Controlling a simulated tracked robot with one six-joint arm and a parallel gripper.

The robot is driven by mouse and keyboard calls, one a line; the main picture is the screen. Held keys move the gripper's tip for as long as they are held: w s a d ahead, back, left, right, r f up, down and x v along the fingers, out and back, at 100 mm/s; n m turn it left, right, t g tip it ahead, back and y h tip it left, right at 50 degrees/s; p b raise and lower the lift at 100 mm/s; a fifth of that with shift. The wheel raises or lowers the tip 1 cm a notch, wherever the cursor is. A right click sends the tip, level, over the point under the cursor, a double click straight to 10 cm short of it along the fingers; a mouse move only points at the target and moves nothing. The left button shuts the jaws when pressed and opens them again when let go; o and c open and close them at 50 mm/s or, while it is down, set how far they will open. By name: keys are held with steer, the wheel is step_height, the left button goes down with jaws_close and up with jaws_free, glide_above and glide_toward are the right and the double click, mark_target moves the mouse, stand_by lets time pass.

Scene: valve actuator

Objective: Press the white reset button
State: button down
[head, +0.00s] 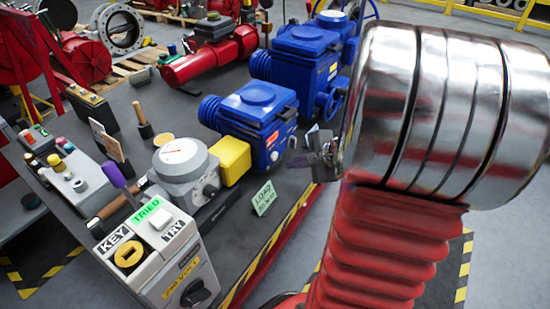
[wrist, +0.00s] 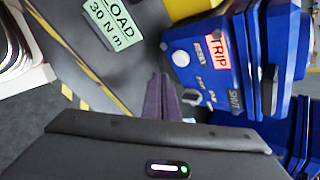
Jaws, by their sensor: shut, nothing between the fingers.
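A blue valve actuator (head: 262,120) stands on the grey bench. Its side panel carries a red TRIP label (wrist: 217,50), small knobs and a round white button (wrist: 181,58); the small lettering beside the button is too blurred to read surely. My gripper (head: 318,150) is just right of this panel in the head view, apart from it as far as I can tell. In the wrist view my gripper's fingers (wrist: 160,85) are together and empty, pointing to a spot left of and below the white button.
A LOAD 30 Nm card (head: 264,197) stands near the bench's striped edge. A yellow block (head: 231,160) and a grey gauge (head: 184,160) adjoin the actuator. A TRY box with a white square key (head: 160,219) is at front left. Another blue actuator (head: 303,55) stands behind.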

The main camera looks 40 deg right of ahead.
steer(key=shift+w+a, duration=0.2)
steer(key=shift+w, duration=0.3)
steer(key=shift+w+a, duration=0.15)
steer(key=shift+w, duration=0.35)
steer(key=shift+w, duration=0.1)
stand_by(1.3)
steer(key=shift+w+a, duration=0.1)
steer(key=shift+w, duration=0.25)
steer(key=shift+w+a, duration=0.2)
steer(key=shift+w, duration=0.2)
stand_by(1.0)
steer(key=shift+s, duration=0.1)
steer(key=shift+s+d, duration=0.3)
steer(key=shift+s, duration=0.4)
steer(key=shift+s+d, duration=0.3)
steer(key=shift+s, duration=0.5)
steer(key=shift+s+d, duration=0.25)
steer(key=shift+s, duration=0.55)
steer(key=shift+s+d, duration=0.3)
steer(key=shift+s, duration=0.5)
